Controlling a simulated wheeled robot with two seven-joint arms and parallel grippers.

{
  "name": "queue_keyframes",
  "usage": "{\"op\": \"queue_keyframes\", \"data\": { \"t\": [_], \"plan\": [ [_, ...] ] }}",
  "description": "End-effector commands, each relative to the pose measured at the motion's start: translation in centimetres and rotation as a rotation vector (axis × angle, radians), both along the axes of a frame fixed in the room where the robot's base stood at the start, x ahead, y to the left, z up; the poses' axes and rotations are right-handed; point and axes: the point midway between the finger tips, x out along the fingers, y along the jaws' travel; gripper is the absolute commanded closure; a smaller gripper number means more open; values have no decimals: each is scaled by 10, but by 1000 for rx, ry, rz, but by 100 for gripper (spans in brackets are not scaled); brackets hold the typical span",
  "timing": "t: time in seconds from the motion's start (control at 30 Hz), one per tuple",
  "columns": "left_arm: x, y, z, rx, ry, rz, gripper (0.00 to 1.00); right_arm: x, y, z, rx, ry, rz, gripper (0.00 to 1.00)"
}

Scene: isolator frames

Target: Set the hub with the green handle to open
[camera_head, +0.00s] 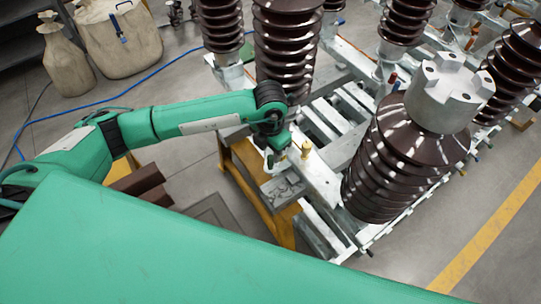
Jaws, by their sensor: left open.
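My left arm comes in from the left. Its gripper (271,156) points down beside the white metal frame (322,180), just left of a yellow handle (305,149). The gripper is open; its fingers are small and partly hidden by the wrist above them. I cannot clearly pick out a hub with a green handle; green near the fingertips blends with my own green gripper. I cannot tell whether the gripper touches anything. My right gripper is not in view.
Large brown ribbed insulators (405,155) stand on the frame, the nearest one right of the gripper. A yellow stand (250,180) is below the gripper. Beige sacks (118,38) and a blue cable (100,102) lie at the upper left. Open floor is at the lower right.

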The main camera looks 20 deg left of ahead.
Motion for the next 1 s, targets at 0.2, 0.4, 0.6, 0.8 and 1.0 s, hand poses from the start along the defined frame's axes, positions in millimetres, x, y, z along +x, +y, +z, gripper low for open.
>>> {"op": "queue_keyframes", "data": {
  "t": [0.2, 0.4, 0.6, 0.8, 1.0],
  "plan": [
    [-1, 0, -37, 0, 4, 1, 59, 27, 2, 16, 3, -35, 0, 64],
    [0, 0, -56, 0, 1, 0, 59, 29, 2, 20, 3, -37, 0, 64],
    [0, 0, -59, -1, 0, -1, 59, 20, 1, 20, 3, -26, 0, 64],
    [0, 0, -59, -1, 0, -1, 75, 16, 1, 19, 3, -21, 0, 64],
    [0, 0, -59, -1, 0, 0, 100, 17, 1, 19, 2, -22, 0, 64]
  ]
}}
